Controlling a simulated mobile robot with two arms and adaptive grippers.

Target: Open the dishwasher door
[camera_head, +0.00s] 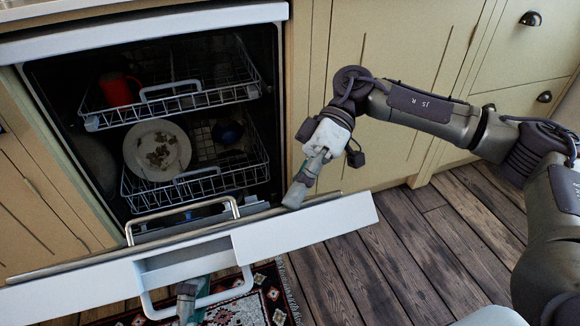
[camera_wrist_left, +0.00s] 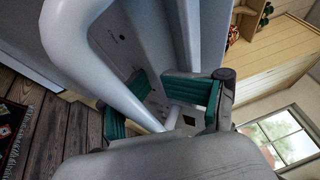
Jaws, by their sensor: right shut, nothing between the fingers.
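The dishwasher door (camera_head: 300,226) is tilted well open in the head view, its white top edge towards me. Its white loop handle (camera_head: 150,305) hangs at the front. My left gripper (camera_head: 187,292) is low at the handle, partly hidden by it. In the left wrist view the gripper's teal-padded fingers (camera_wrist_left: 160,105) stand apart, with the white handle bar (camera_wrist_left: 110,70) running down between them; I cannot tell whether they touch it. My right gripper (camera_head: 295,194) is shut and empty, its tips at the door's inner edge; contact is unclear.
Inside the dishwasher, the upper rack (camera_head: 175,103) holds a red mug (camera_head: 119,90), and the lower rack (camera_head: 200,182) holds a soiled plate (camera_head: 157,148) and a dark blue bowl (camera_head: 228,131). A patterned rug (camera_head: 262,298) lies below the door. Wooden floor (camera_head: 400,260) is clear at right.

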